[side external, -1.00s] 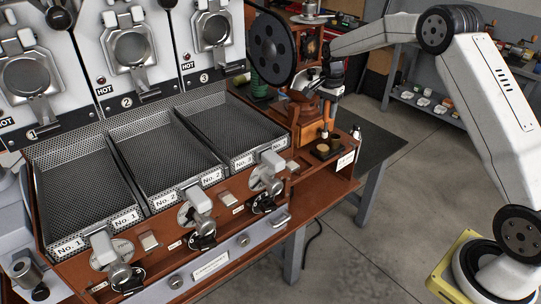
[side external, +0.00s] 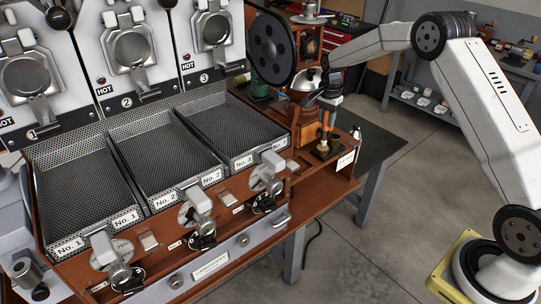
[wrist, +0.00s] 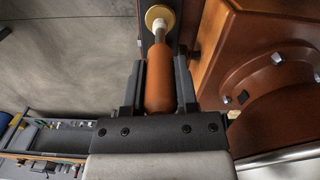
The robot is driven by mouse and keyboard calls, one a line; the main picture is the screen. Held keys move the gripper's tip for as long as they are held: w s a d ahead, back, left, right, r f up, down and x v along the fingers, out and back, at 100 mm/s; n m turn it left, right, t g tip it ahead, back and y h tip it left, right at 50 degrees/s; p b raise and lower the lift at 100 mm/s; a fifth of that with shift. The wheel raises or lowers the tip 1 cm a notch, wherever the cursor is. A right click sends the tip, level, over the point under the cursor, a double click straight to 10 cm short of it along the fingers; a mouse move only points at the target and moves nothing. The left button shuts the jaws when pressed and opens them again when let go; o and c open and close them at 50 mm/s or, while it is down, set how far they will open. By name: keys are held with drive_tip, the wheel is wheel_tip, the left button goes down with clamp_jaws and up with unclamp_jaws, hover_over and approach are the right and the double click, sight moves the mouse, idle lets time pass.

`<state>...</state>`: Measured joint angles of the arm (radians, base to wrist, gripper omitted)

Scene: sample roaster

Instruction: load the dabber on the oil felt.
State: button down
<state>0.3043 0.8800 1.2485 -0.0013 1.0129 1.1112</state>
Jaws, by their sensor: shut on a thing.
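The dabber has an orange-brown handle (wrist: 160,88) and a pale tip (wrist: 159,27). My gripper (wrist: 160,64) is shut on the handle, one finger on each side. In the side external view my gripper (side external: 330,99) holds the dabber (side external: 325,122) about upright, tip down, over a small dark tray (side external: 328,153) at the right end of the wooden bench. The round yellow oil felt (wrist: 152,15) shows around the tip in the wrist view. The tip is at or just above the felt; I cannot tell whether it touches. In the side view the felt is mostly hidden.
A wooden box-like grinder (side external: 306,116) with a metal dome stands close left of the dabber. A large black wheel (side external: 271,48) is behind it. Perforated trays (side external: 160,150) and levers fill the bench to the left. Open floor lies right of the bench.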

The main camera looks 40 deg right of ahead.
drive_tip(key=shift+f, duration=0.6)
idle(2.1)
drive_tip(key=shift+r, duration=3.6)
drive_tip(key=shift+a, duration=0.15)
drive_tip(key=s+a+f+n, duration=0.3)
drive_tip(key=s+a+n, duration=0.4)
drive_tip(key=a+n, duration=0.1)
drive_tip(key=s+a+f+n, duration=0.3)
drive_tip(key=s+a+n, duration=0.5)
drive_tip(key=shift+a, duration=0.4)
